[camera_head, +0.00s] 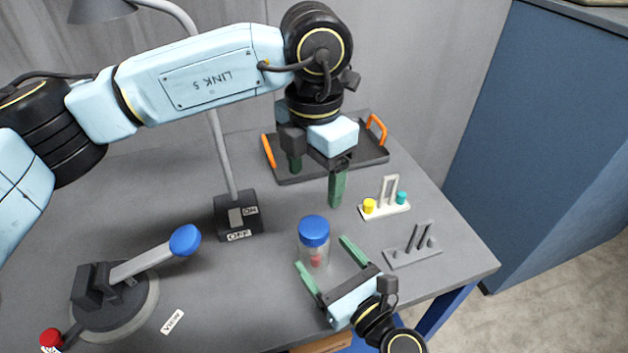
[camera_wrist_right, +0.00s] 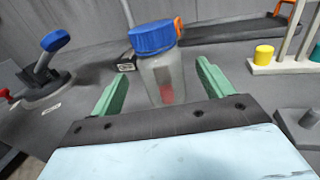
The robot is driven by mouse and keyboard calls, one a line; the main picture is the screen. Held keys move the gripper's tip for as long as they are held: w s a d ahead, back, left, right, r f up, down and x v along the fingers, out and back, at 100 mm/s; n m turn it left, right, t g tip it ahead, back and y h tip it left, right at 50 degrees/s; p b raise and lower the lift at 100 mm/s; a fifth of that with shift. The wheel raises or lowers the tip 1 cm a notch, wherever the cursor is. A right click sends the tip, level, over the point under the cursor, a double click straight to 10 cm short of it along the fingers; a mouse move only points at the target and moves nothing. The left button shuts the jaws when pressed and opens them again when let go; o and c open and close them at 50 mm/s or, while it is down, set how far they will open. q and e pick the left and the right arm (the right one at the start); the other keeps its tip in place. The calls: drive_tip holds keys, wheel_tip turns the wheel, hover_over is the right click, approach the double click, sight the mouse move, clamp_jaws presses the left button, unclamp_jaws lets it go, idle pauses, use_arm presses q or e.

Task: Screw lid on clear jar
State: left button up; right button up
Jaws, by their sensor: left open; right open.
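The clear jar (camera_head: 313,258) stands upright on the grey table, with something red inside. The blue lid (camera_head: 314,230) sits on top of the jar; I cannot tell whether it is screwed tight. In the right wrist view the jar (camera_wrist_right: 163,80) stands ahead, between the green fingers, with the blue lid (camera_wrist_right: 153,37) on it. My right gripper (camera_head: 325,252) is open, its fingers pointing at the jar from the front right, apart from it. My left gripper (camera_head: 317,177) is open and empty, pointing down above the table behind the jar.
A black tray with orange handles (camera_head: 342,168) lies behind my left gripper. A lamp base with a switch (camera_head: 238,216) stands left of the jar. A blue-handled lever (camera_head: 130,270) is farther left. A white rack (camera_head: 385,203) and a grey rack (camera_head: 412,250) stand to the right.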

drive_tip(key=b+v, duration=0.1)
drive_tip(key=v, duration=0.5)
drive_tip(key=shift+s+d+f+b, duration=0.1)
drive_tip(key=shift+s+f+b, duration=0.1)
drive_tip(key=shift+b, duration=0.1)
drive_tip(key=shift+s+d+r, duration=0.2)
drive_tip(key=shift+s+d, duration=0.1)
drive_tip(key=shift+s, duration=0.1)
